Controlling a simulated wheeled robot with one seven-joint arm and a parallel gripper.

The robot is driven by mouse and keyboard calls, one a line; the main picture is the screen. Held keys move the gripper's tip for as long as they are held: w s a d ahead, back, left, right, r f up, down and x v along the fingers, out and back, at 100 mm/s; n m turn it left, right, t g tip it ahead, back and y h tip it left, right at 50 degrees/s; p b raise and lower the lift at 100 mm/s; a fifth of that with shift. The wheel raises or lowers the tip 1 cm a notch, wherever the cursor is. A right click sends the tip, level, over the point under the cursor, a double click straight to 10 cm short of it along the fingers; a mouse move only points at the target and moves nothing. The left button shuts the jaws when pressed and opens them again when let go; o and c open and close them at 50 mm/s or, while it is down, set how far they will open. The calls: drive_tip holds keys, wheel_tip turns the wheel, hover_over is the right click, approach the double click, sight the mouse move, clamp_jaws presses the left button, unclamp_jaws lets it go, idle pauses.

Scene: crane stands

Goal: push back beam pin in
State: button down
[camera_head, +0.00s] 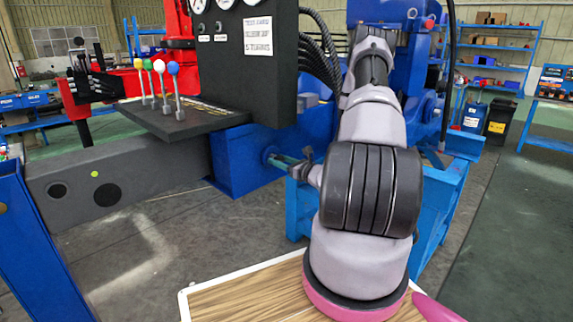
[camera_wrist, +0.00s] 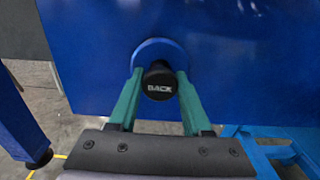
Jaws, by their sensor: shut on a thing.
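The back beam pin (camera_wrist: 159,86) shows in the wrist view as a black round knob marked "BACK". It sits in front of a round blue collar (camera_wrist: 160,52) on the flat blue beam face (camera_wrist: 230,60). My gripper (camera_wrist: 160,92) has its two green fingers on either side of the knob, shut on it. How deep the pin sits is hidden behind the knob. In the head view my gripper (camera_head: 285,160) reaches left to the blue beam housing (camera_head: 235,160), and the knob is hidden by the fingers.
A control panel with coloured levers (camera_head: 165,85) stands above a dark grey beam (camera_head: 120,180). A blue stand (camera_head: 440,200) is behind my arm. A blue leg (camera_wrist: 22,125) is at left in the wrist view. Open concrete floor (camera_head: 170,250) lies below the beam.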

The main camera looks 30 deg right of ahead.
drive_tip(key=shift+w, duration=0.25)
drive_tip(key=shift+c, duration=1.7)
unclamp_jaws()
drive_tip(key=shift+w+a, duration=0.1)
drive_tip(key=shift+w, duration=0.05)
drive_tip(key=v, duration=1.1)
drive_tip(key=shift+a, duration=0.1)
